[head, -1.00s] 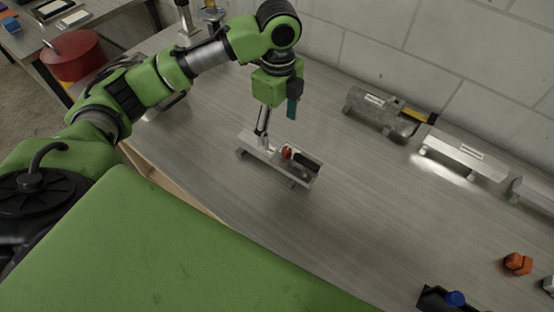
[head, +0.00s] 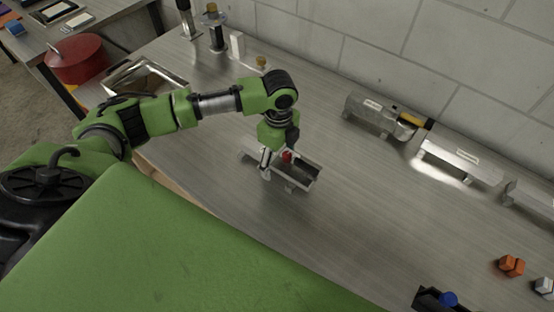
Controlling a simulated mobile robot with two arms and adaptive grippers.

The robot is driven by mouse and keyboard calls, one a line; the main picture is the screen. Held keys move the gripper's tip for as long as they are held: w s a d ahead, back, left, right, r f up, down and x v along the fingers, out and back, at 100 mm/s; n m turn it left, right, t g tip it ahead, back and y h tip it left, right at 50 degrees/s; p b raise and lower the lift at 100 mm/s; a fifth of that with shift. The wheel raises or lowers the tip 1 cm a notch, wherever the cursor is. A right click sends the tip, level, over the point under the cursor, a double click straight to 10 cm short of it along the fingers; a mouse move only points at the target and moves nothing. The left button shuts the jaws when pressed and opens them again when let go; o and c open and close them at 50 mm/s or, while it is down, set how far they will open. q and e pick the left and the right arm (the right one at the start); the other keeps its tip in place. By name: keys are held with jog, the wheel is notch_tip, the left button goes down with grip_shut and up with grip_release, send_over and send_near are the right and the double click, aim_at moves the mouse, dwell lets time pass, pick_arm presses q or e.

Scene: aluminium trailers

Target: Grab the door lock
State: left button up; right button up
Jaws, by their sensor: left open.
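A small aluminium trailer (head: 305,181) stands on the workbench near the middle of the head view. A small red part (head: 287,156) shows at the trailer, partly covered by my gripper. I cannot tell for sure which part is the door lock. My left gripper (head: 276,161) points down at the trailer, its fingers open around the trailer's middle, close beside the red part. The arm hides some of the trailer, and I cannot tell whether the fingers touch anything. My right gripper is out of view.
More aluminium trailers (head: 458,160) line the wall at the right. Orange blocks (head: 511,266) and a black holder with a blue knob (head: 448,299) lie at the lower right. A metal tray (head: 148,77) is at the back left. The bench right of the trailer is clear.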

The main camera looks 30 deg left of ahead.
pick_arm(q)
jog(key=shift+r, duration=0.1)
jog(key=c, duration=1.9)
